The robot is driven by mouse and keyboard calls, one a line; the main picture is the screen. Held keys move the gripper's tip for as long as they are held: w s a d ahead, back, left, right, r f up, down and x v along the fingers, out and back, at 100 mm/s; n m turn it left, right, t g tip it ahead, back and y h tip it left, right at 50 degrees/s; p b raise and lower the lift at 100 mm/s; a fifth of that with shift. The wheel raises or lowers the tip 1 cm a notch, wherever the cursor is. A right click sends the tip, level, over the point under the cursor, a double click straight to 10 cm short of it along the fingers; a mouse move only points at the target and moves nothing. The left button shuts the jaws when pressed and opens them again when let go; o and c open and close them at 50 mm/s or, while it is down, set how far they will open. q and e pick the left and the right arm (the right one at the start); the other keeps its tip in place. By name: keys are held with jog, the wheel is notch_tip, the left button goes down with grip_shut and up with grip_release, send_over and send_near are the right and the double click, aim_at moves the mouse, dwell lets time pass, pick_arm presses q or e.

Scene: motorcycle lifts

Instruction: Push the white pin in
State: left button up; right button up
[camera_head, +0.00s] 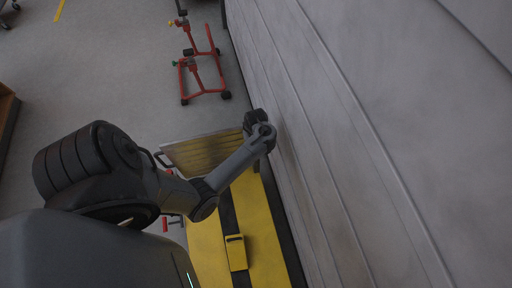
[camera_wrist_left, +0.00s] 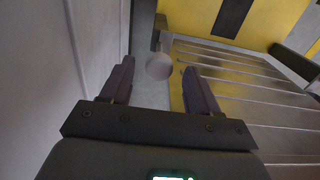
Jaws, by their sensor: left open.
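The white pin (camera_wrist_left: 159,66) shows in the left wrist view as a pale round end beside the slatted metal ramp plate (camera_wrist_left: 250,85). My left gripper (camera_wrist_left: 157,76) is open, and the pin appears between and beyond its two dark fingertips. The gap in depth between pin and fingers is hard to judge. In the head view my left arm reaches right to the ramp plate (camera_head: 205,153), and the left gripper (camera_head: 256,118) is near the plate's right end, beside the grey wall. The pin is not visible there. My right gripper is in neither view.
The grey panelled wall (camera_head: 330,140) is close on the right of my arm. The yellow and black lift (camera_head: 208,240) lies below, with a small yellow block (camera_head: 236,253) on it. A red wheeled stand (camera_head: 203,75) is farther back. Open grey floor lies to the left.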

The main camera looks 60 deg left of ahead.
pick_arm(q)
jog(key=shift+w+a+f, duration=0.1)
jog(key=shift+a+f, duration=0.05)
jog(key=shift+f, duration=0.45)
grip_shut()
